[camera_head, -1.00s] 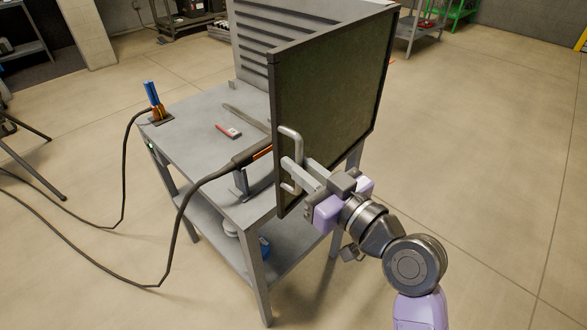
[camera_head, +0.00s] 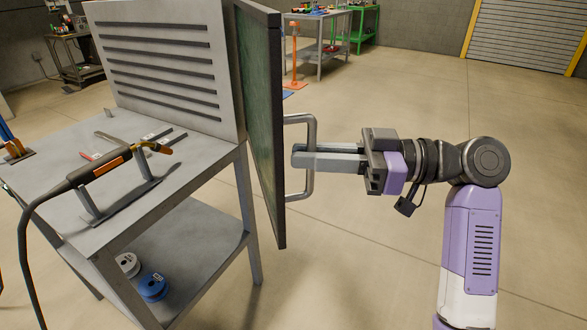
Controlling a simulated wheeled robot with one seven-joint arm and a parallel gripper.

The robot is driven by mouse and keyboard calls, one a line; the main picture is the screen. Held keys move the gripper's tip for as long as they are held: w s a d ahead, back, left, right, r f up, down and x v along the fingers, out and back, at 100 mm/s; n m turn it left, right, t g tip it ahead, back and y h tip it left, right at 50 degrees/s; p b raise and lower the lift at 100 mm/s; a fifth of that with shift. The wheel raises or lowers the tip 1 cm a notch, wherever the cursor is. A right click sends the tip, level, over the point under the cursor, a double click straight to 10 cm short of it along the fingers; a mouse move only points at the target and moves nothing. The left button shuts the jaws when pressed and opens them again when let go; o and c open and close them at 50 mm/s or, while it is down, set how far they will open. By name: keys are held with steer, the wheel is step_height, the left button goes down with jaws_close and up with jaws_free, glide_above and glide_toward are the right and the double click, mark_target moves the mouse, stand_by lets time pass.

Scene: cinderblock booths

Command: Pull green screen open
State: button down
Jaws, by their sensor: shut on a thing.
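The green screen (camera_head: 262,130) is a dark-framed panel at the right side of the grey welding table (camera_head: 75,225). It is seen nearly edge-on, swung out so that the table top is open to view. A grey U-shaped handle (camera_head: 313,133) stands out from its right face. My gripper (camera_head: 298,158) reaches in from the right, level, with its fingers shut on the handle's upright bar. The far side of the grip is partly hidden by the near finger.
A welding torch (camera_head: 98,170) rests on a stand on the table, its cable hanging at the left. Spools (camera_head: 152,286) lie on the lower shelf. A slotted back panel (camera_head: 160,65) rises behind. The floor (camera_head: 390,250) at right is clear.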

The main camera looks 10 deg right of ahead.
steer(key=shift+w+d, duration=0.3)
steer(key=shift+d, duration=0.65)
steer(key=shift+w+d, duration=0.25)
steer(key=shift+d, duration=0.7)
steer(key=c, duration=1.5)
jaws_free()
steer(key=shift+o, duration=0.2)
steer(key=v, duration=0.7)
steer(key=shift+d+b, duration=0.35)
steer(key=shift+b, duration=0.05)
steer(key=shift+s, duration=0.1)
